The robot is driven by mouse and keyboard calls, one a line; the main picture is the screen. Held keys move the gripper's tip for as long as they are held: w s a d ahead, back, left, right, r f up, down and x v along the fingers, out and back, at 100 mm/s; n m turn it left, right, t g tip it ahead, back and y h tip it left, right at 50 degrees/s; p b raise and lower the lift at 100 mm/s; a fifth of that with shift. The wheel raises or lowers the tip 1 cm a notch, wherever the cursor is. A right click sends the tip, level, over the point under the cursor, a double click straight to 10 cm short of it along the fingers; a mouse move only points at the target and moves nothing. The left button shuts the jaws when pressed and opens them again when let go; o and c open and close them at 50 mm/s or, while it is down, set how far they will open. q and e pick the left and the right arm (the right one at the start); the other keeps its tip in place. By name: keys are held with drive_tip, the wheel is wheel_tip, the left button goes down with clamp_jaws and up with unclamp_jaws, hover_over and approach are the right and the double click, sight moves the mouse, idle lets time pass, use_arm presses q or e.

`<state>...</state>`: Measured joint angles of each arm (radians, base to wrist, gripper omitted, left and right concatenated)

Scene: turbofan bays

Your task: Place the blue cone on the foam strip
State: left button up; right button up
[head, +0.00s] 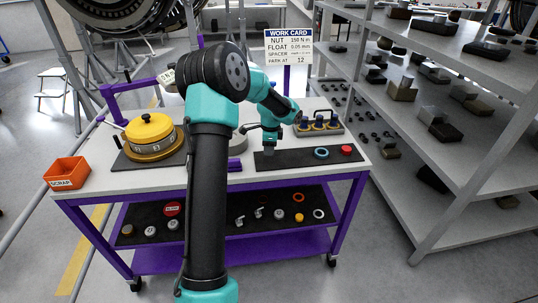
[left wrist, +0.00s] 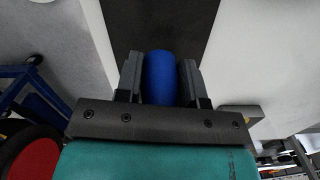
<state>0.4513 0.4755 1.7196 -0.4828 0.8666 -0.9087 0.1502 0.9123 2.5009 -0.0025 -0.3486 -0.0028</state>
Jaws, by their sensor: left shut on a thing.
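My left gripper (head: 268,150) is low over the left part of the dark foam strip (head: 297,160) on the cart top. In the left wrist view its two fingers (left wrist: 160,80) are shut on the blue cone (left wrist: 160,77), which shows as a rounded blue body between them. The foam strip also shows in that view as a dark band (left wrist: 160,22) beyond the cone. I cannot tell whether the cone touches the strip. The cone is hidden in the head view. My right gripper is not in view.
A blue ring (head: 321,153) and a red piece (head: 346,150) lie on the strip's right part. Behind it is a tray (head: 320,131) with blue-topped pieces. A yellow-topped round unit (head: 150,133) and an orange scrap bin (head: 67,173) are at left. Grey shelves (head: 450,125) stand at right.

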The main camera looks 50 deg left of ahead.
sight(269, 159)
use_arm(q)
drive_tip(key=shift+f, duration=1.75)
drive_tip(key=shift+f, duration=0.15)
drive_tip(key=o, duration=0.9)
drive_tip(key=r, duration=1.2)
drive_tip(key=shift+w+d+r, duration=0.15)
drive_tip(key=shift+w+d, duration=0.05)
drive_tip(key=shift+d, duration=0.05)
